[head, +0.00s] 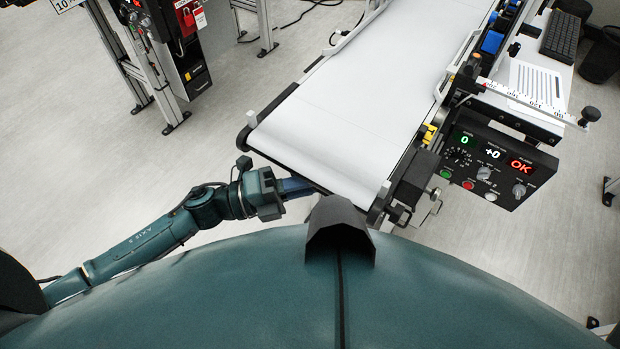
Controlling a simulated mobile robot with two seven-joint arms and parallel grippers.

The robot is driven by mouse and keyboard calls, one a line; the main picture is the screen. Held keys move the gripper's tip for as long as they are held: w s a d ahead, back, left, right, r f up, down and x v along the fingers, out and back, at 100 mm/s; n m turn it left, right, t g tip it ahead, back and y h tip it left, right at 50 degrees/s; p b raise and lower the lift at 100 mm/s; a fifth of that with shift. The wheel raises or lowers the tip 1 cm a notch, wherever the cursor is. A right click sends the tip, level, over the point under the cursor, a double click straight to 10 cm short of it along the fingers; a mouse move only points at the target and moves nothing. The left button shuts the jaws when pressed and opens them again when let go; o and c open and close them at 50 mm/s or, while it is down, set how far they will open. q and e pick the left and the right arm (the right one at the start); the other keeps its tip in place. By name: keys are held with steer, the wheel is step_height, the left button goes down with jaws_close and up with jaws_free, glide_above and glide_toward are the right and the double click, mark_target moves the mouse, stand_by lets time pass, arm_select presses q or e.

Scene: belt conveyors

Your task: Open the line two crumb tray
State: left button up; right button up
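My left arm reaches in from the left, and its gripper (268,196) is at the near end of the white belt conveyor (345,125), low beside its left corner. A dark blue piece (297,187) extends from the gripper under the end of the belt. I cannot tell whether it is a finger or part of a tray. The fingertips are hidden or too small to make out. No crumb tray can be clearly picked out; the space under the belt end is mostly hidden by the belt and my body. My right gripper is not in view.
A control panel (490,166) with green, white and red displays stands right of the belt. A ruled rail (530,103), a paper sheet (537,82) and a keyboard (561,35) are beyond it. Another machine frame (150,75) stands at upper left. The floor on the left is clear.

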arm_select(q)
steer(key=shift+c, duration=0.6)
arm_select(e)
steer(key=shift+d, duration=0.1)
arm_select(q)
jaws_close()
steer(key=shift+s+a, duration=0.1)
